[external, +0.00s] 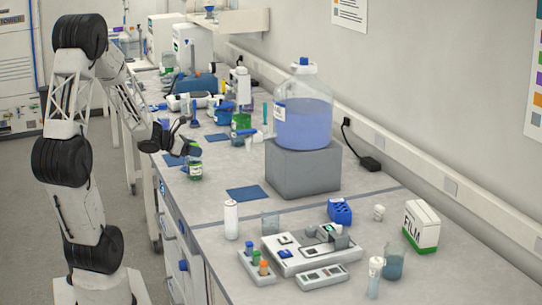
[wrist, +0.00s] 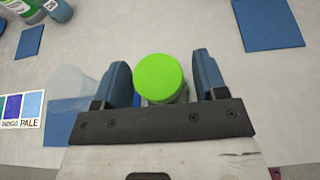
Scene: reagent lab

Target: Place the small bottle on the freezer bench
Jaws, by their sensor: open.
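The small bottle has a green cap and stands upright on the bench (external: 215,192) near its front edge. In the wrist view its bright green cap (wrist: 164,78) shows from above. My gripper (external: 190,148) is at the bottle's top in the external view. In the wrist view my gripper (wrist: 165,85) is open, with one blue finger on each side of the bottle. A gap shows between the cap and the right finger; contact on the left is hard to judge. The bottle's lower body is mostly hidden under its cap. I cannot tell which bench section is the freezer bench.
A blue mat (external: 248,193) lies right of the bottle. A large carboy (external: 303,115) of blue liquid stands on a grey block (external: 303,168). Bottles and instruments crowd the bench behind. A colour label (wrist: 22,110) lies left in the wrist view.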

